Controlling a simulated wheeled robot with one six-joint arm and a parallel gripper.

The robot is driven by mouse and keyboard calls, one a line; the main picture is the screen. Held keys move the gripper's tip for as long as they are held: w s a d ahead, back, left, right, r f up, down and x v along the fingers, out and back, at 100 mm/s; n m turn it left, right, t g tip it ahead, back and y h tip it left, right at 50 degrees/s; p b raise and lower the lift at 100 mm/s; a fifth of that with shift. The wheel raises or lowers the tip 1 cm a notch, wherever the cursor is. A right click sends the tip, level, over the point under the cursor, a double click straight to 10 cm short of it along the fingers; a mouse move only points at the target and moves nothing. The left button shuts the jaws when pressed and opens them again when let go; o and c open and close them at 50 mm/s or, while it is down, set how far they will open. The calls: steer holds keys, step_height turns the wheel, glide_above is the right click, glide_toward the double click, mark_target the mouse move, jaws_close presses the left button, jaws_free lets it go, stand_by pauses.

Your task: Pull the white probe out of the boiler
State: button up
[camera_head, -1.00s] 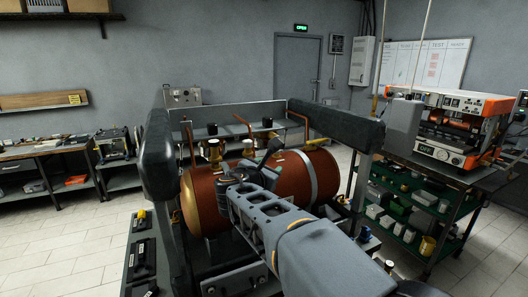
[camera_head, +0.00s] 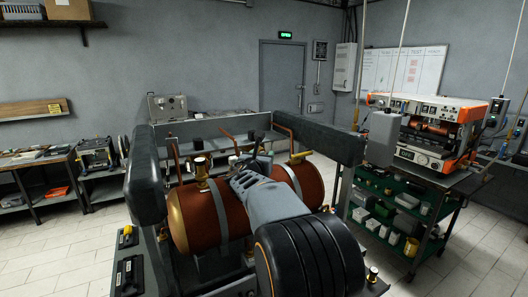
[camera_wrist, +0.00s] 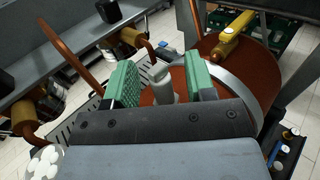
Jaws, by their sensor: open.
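The copper boiler (camera_head: 195,222) lies on its side in a dark frame, with silver bands around it. In the wrist view its copper end (camera_wrist: 255,75) shows at the right. A pale, whitish upright piece, which looks like the white probe (camera_wrist: 161,88), stands on the boiler between my fingers. Its lower part is hidden behind the gripper body. My gripper (camera_wrist: 162,68) is open, with one green-padded finger on each side of the probe and visible gaps. In the head view my gripper (camera_head: 250,160) is over the boiler's middle, and my arm hides the probe.
A bent copper pipe (camera_wrist: 68,48) rises at the left. Dark padded rails (camera_head: 325,135) flank the boiler. A cart with an orange machine (camera_head: 455,135) stands to the right.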

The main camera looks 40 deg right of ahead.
steer(key=shift+x, duration=1)
jaws_close()
